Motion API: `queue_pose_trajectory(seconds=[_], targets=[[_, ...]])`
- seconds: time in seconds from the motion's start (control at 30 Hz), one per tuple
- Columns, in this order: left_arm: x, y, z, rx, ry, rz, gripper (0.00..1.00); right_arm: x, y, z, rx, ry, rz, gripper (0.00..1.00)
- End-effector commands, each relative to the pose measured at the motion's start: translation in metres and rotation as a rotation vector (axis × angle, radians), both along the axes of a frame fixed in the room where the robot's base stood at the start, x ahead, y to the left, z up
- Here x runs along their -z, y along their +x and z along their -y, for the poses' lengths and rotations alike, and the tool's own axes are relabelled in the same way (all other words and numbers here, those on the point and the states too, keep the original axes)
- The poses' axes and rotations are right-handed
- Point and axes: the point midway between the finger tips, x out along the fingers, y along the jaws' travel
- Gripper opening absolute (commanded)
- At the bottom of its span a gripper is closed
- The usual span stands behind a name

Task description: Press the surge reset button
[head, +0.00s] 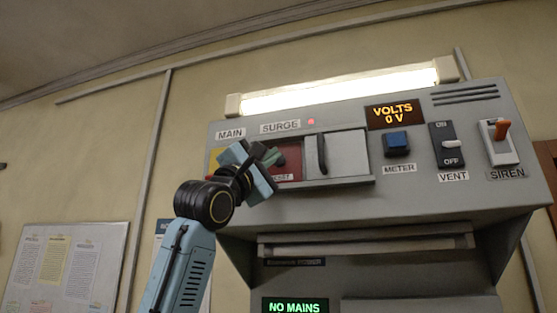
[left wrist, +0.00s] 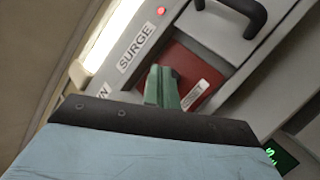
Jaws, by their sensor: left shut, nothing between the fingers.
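The SURGE label (head: 280,127) sits on the grey console beside a small lit red light (head: 311,122). Below it is a red recessed panel (head: 290,172) with a white label strip, partly covered by my gripper. A grey sliding cover (head: 345,155) with a dark handle stands to the right of the red panel, leaving it exposed. My left gripper (head: 273,157) is shut and empty, its fingertips in front of the red panel. In the left wrist view the green fingers (left wrist: 163,87) overlap the red panel (left wrist: 188,65). The button itself is mostly hidden behind the fingers; contact cannot be told.
To the right are the blue METER button (head: 397,144), the VENT switch (head: 448,145) and the orange-tipped SIREN lever (head: 499,138). A display (head: 393,113) reads VOLTS 0 V. A lower screen (head: 295,305) reads NO MAINS. A lit tube lamp (head: 340,90) runs along the top.

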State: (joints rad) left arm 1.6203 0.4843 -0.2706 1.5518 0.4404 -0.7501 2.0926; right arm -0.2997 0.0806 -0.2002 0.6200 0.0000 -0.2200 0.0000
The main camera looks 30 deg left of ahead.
Motion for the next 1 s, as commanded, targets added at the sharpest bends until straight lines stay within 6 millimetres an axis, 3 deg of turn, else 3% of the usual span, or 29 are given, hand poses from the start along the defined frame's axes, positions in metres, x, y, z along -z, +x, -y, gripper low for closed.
queue_pose_trajectory(seconds=[1.0], targets=[[0.0000, 0.0084, -0.0020, 0.000, 0.000, 0.000, 0.00, 0.0003, -0.0002, -0.0004, 0.000, 0.000, 0.000, 0.33]])
